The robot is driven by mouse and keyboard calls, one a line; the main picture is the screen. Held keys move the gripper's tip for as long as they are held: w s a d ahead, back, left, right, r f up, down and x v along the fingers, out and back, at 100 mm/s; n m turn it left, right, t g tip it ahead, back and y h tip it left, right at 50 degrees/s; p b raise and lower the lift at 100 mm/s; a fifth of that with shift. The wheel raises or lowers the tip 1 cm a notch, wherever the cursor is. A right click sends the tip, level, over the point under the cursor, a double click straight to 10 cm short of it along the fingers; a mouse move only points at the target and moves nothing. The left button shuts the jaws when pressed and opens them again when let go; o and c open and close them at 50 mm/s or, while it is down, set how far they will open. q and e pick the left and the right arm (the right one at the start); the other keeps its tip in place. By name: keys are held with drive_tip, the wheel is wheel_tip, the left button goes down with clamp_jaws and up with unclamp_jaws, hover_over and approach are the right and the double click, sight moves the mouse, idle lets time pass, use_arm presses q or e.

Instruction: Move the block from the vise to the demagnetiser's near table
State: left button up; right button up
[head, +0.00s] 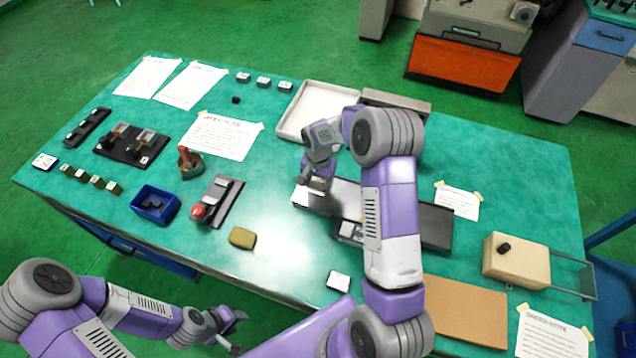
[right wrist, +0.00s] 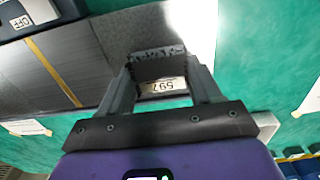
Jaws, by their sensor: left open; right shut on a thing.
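My right gripper (head: 312,192) is shut on a small block. In the right wrist view the block (right wrist: 176,86) sits between the fingertips, dark with a pale numbered label. The demagnetiser (head: 432,226) is a long grey plate with a switch box; a yellow line and an OFF label show on it in the right wrist view (right wrist: 50,75). The gripper and block are over its left end; I cannot tell whether the block touches it. The vise (head: 222,192), with a red knob, stands to the left, with no gripper at it. My left gripper (head: 234,331) is open and empty, off the table's near edge.
A white tray (head: 292,130) lies behind the demagnetiser. A blue bin (head: 155,204), a yellowish pad (head: 242,238) and a small white-topped piece (head: 339,281) stand to the left and front. A cream box (head: 515,262) is at right. The green table between vise and demagnetiser is clear.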

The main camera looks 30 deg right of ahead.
sight(318, 184)
drive_tip(key=shift+w+f, duration=0.1)
drive_tip(key=shift+f, duration=0.35)
drive_tip(key=shift+f, duration=0.15)
drive_tip(key=o, duration=1.5)
wheel_tip(318, 184, up, 12)
drive_tip(key=shift+r+p, duration=0.15)
drive_tip(key=shift+p, duration=0.35)
